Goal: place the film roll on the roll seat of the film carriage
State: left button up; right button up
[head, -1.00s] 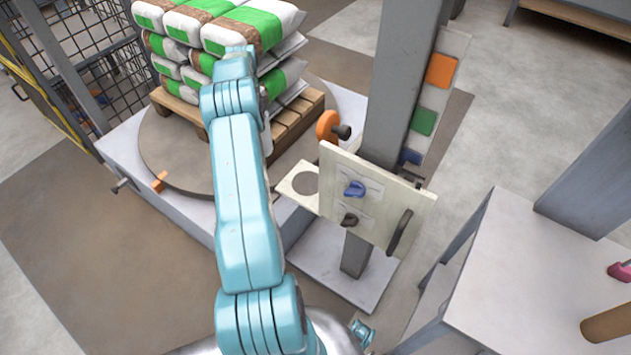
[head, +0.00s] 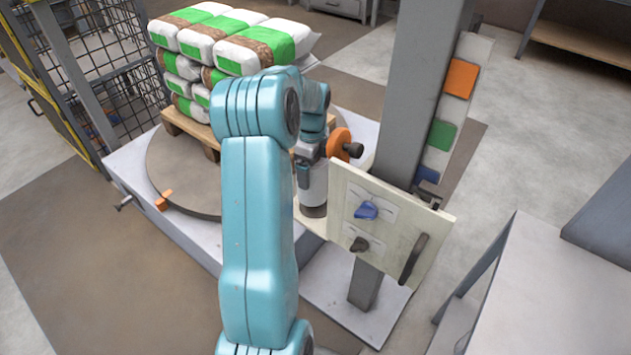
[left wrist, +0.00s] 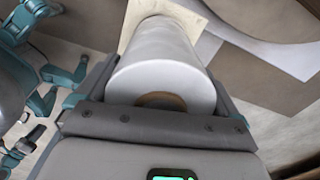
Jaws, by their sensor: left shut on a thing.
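The film roll (head: 314,188) is a pale grey-white cylinder, held upright behind the panel in the head view. In the left wrist view the film roll (left wrist: 158,58) lies between the jaws, its brown core end towards the camera. My left gripper (head: 309,160) is shut on the roll's upper part. The film carriage has a cream plate (head: 310,224) with a dark round seat (head: 313,211) just under the roll. I cannot tell whether the roll touches the seat. The plate also shows beyond the roll in the left wrist view (left wrist: 190,12). My right gripper is not in view.
An upright cream panel (head: 385,225) with a blue knob, a dark knob and a handle stands right of the roll. An orange wheel (head: 339,143) and a grey post (head: 412,100) are close behind. Stacked bags (head: 225,45) sit on a pallet on the turntable.

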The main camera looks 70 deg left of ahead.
aim_at(317, 194)
pick_arm(q)
jog(key=f+b, duration=0.1)
jog(key=f, duration=0.1)
jog(key=f+b, duration=0.1)
jog(key=shift+w+d+f+b, duration=0.3)
jog(key=shift+d, duration=0.1)
jog(key=shift+r, duration=0.15)
jog(key=o, duration=1)
jog(key=shift+f, duration=0.25)
jog(key=shift+o, duration=0.2)
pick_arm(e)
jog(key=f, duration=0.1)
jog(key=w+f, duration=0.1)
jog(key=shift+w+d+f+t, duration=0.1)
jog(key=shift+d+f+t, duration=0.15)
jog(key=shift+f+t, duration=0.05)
pick_arm(q)
jog(key=shift+r, duration=0.15)
